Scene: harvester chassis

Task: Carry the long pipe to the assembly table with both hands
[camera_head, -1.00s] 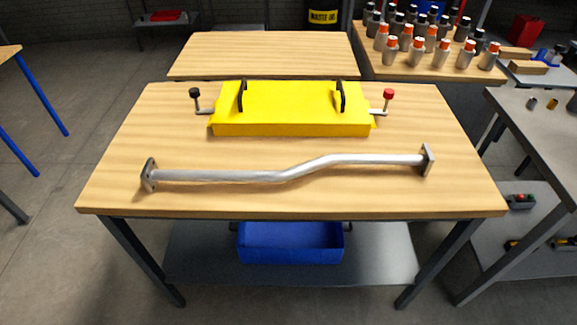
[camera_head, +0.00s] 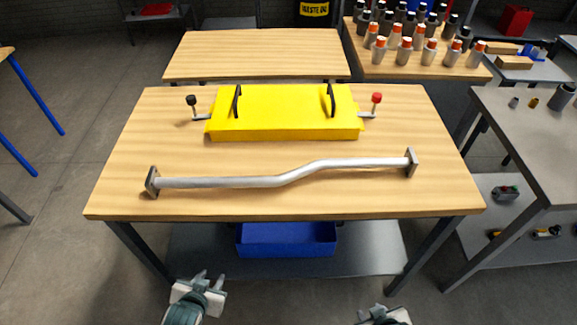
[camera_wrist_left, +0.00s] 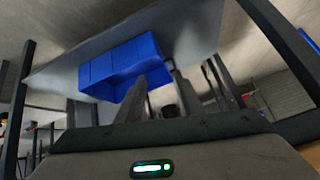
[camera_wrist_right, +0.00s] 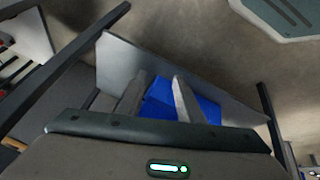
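The long pipe (camera_head: 285,178) is grey metal with a bend in the middle and a square flange at each end. It lies across the front part of a wooden table (camera_head: 140,125), in front of a yellow fixture. My left gripper (camera_head: 207,277) is low in front of the table's left half, apart from the pipe. My right gripper (camera_head: 383,309) is at the bottom edge of the head view, partly cut off. In the left wrist view the fingers (camera_wrist_left: 150,95) stand apart and empty. In the right wrist view the fingers (camera_wrist_right: 153,90) also stand apart and empty. Neither wrist view shows the pipe.
The yellow fixture (camera_head: 285,115) with black handles and side cranks stands behind the pipe. A blue bin (camera_head: 287,240) sits on the shelf below. Another wooden table (camera_head: 255,55) behind is bare. A grey table (camera_head: 530,130) stands at the right. Several bottles (camera_head: 425,40) stand at the back right.

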